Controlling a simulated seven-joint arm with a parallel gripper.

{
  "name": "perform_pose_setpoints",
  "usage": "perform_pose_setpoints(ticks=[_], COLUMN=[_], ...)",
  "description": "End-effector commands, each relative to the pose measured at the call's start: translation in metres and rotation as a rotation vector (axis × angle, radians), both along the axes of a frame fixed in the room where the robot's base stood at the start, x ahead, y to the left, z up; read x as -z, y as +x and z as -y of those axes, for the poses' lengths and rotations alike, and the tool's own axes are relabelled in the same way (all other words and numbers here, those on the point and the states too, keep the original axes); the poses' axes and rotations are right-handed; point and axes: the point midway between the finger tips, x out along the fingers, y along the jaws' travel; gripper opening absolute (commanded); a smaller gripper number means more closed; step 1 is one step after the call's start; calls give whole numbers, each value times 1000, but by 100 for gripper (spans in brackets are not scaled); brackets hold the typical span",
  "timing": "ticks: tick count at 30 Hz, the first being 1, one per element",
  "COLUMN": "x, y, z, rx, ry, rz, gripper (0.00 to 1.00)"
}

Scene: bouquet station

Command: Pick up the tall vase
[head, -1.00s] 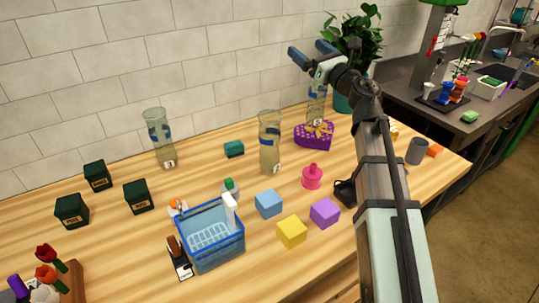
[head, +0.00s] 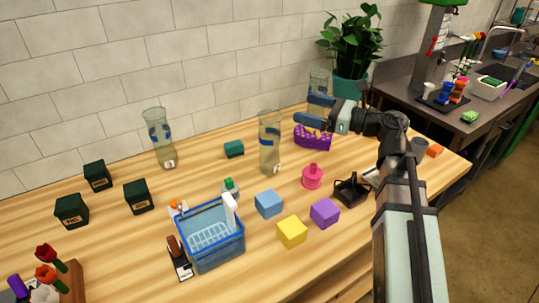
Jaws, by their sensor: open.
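Three clear glass vases with blue bands stand upright on the wooden table in the head view: a left vase (head: 158,145), a middle vase (head: 269,150) and a back-right vase (head: 318,80). They look alike in height, so I cannot tell which is the tall one. My gripper (head: 311,112) is open, with its blue fingers pointing left. It is in front of the back-right vase and hides its lower part. I cannot tell whether that vase is between the fingers. The middle vase is to the left of the fingertips, apart from them.
A purple box (head: 313,140) sits just below my gripper. A pink object (head: 312,177), a blue block (head: 269,203), a yellow block (head: 292,231) and a purple block (head: 325,212) stand nearer. A blue basket (head: 212,240) is front left. A potted plant (head: 352,45) stands behind.

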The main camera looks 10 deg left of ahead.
Motion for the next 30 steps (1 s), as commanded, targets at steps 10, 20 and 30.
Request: perform_pose_setpoints(ticks=[10,20,30], x=[66,105,106], y=[-1,1,12], z=[0,-2,-45], rx=[1,1,-1], ry=[1,0,1], rz=[-5,1,1], gripper=[96,96,96])
